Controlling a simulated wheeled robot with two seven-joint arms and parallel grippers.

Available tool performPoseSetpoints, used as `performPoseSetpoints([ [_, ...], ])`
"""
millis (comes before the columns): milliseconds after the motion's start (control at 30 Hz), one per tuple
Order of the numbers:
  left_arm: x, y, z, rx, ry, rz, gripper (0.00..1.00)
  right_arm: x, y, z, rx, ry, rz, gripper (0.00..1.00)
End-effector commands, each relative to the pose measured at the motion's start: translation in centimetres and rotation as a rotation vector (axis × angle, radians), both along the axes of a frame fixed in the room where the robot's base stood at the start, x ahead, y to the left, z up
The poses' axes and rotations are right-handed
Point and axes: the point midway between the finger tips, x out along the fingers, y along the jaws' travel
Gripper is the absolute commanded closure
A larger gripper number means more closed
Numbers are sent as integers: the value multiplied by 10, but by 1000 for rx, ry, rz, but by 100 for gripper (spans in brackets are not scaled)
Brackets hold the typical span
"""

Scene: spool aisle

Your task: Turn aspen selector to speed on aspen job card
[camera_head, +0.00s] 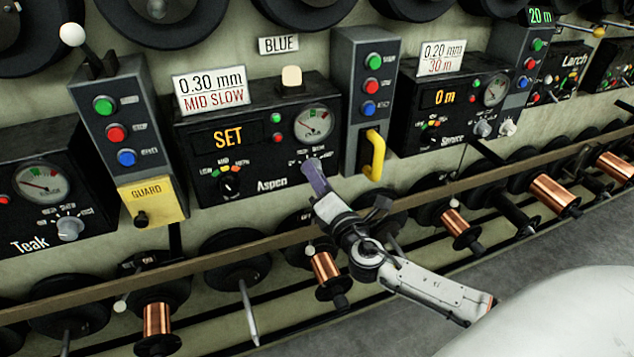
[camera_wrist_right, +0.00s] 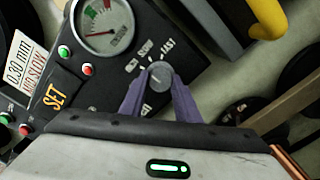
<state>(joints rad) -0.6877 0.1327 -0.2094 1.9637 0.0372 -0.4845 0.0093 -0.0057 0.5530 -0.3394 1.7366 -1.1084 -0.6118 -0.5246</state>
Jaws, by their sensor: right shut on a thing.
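The Aspen panel (camera_head: 205,150) is a black box with "Aspen" on its front and an orange "SET" display. Its job card (camera_head: 211,90) reads "0.30 mm" and "MID SLOW". My right gripper (camera_head: 314,168) reaches the panel's lower right, with purple fingers shut on the grey selector knob (camera_wrist_right: 160,73). In the wrist view the fingers (camera_wrist_right: 158,82) sit on either side of the knob. Labels surround it; "FAST" reads at the right, and the pointer's exact setting is unclear. A second black knob (camera_head: 230,187) with coloured marks is at the panel's lower left. My left gripper is not in view.
A yellow handle (camera_head: 376,155) stands just right of the Aspen panel. A yellow guard box (camera_head: 152,200) is to its left. A long rail (camera_head: 250,243) runs below, with copper spools (camera_head: 326,268) under it. Spruce panel (camera_head: 440,125) is further right.

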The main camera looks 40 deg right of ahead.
Motion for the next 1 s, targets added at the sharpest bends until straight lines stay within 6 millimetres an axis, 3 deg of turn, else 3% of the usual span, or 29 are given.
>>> performPoseSetpoints([
  [433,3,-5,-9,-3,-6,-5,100,0,0,-1,253,-59,-1,93],
  [1000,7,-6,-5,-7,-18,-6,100,0,0,0,301,-71,-1,93],
])
